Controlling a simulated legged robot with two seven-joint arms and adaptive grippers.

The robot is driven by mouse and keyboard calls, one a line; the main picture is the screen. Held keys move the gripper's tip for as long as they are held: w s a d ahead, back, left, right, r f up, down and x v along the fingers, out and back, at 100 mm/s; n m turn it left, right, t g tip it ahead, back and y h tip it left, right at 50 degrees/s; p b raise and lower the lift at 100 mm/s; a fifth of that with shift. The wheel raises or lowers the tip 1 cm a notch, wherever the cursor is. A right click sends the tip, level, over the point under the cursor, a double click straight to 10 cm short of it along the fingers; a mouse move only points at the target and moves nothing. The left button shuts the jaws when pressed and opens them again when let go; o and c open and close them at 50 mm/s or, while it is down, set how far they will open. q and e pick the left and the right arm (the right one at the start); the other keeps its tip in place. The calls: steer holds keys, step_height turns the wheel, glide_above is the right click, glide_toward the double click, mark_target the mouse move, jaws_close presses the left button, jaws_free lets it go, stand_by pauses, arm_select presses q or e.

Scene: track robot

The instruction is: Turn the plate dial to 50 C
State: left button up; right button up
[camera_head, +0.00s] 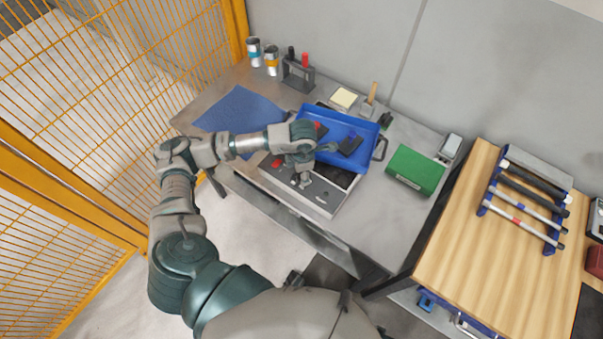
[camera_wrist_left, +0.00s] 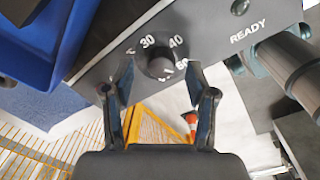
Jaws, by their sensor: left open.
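The dial (camera_wrist_left: 160,66) is a dark round knob on a grey panel (camera_wrist_left: 100,62) in the left wrist view. The marks 30 and 40 show above it; other marks around it are partly hidden or hard to read. I cannot make out a pointer on the knob. My left gripper (camera_wrist_left: 161,76) is open, with one finger on each side of the knob; I cannot tell whether they touch it. In the head view my left gripper (camera_head: 303,178) is over the grey control panel (camera_head: 322,196), and the dial is not clear there. My right gripper is not in view.
A blue tray (camera_head: 369,130) sits directly behind the panel. A green box (camera_head: 415,170) stands to its right and a blue mat (camera_head: 238,108) lies to its left. In the left wrist view a grey cylindrical part (camera_wrist_left: 292,65) stands right of the dial, by the word READY.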

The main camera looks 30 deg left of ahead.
arm_select(q)
step_height(320, 180, up, 10)
steer(key=shift+d, duration=0.15)
steer(key=shift+s, duration=0.1)
stand_by(0.5)
